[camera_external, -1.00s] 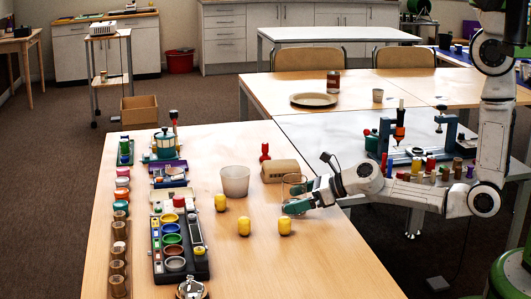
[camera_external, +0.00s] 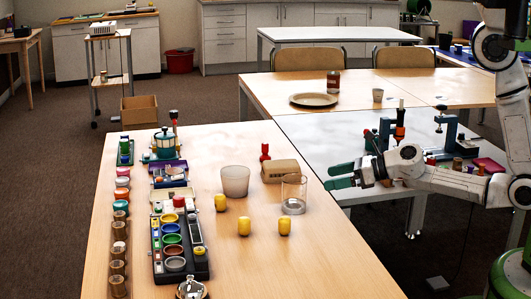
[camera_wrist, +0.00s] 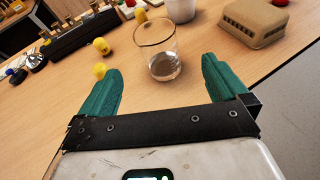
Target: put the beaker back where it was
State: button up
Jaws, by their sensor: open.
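The clear glass beaker (camera_external: 294,195) stands upright on the wooden table near its right edge, with a little clear content or thick glass at its bottom. It also shows in the wrist view (camera_wrist: 158,52), ahead of and between my two green fingers. My gripper (camera_external: 340,176) is to the right of the beaker, just off the table's edge, apart from it. In the wrist view my gripper (camera_wrist: 166,85) is open and empty.
A frosted cup (camera_external: 235,181) and a tan block (camera_external: 280,171) stand close behind the beaker. Yellow cylinders (camera_external: 244,226) stand to its left and front. A dark tray of coloured cups (camera_external: 174,245) lies further left. The table's front right is clear.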

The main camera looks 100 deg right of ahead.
jog(key=s+d+r+m+g+h, duration=0.1)
jog(key=d+r+m+h, duration=0.25)
jog(key=r+m, duration=0.4)
jog(key=s+d+r+m+g+h, duration=0.15)
jog(key=r+m+h, duration=0.3)
jog(key=m, duration=0.65)
notch_tip(320, 180, down, 9)
jog(key=s+a+m+g+y, duration=0.1)
jog(key=s+m+g+y, duration=0.25)
jog(key=m, duration=0.55)
jog(key=s+a+f+m+g+y, duration=0.1)
jog(key=s+a+f+g+y, duration=0.1)
jog(key=a+f+y, duration=0.3)
jog(key=s+a+f+m+g+y, duration=0.2)
jog(key=a+f+g+y, duration=0.2)
jog(key=a, duration=1)
notch_tip(320, 180, down, 2)
jog(key=shift+a+f+y, duration=0.15)
jog(key=shift+f+y, duration=0.1)
jog(key=shift+y, duration=0.3)
